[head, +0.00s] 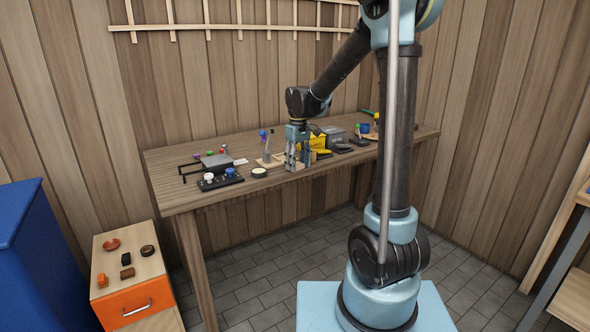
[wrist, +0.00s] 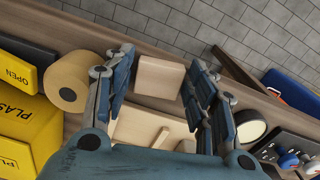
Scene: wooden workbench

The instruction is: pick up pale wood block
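The pale wood block (wrist: 158,77) lies near the bench's front edge in the wrist view, with a plain, light square face. My gripper (wrist: 161,66) is open, with one finger on either side of the block. The fingers look close to its sides, and I cannot tell whether they touch it. In the head view my gripper (head: 297,157) points down over the front of the bench, and its fingers largely hide the block there.
A pale wooden piece (wrist: 145,124) lies just behind the block. A round black-rimmed disc (wrist: 249,129) and a knobbed panel (wrist: 290,150) are at right.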

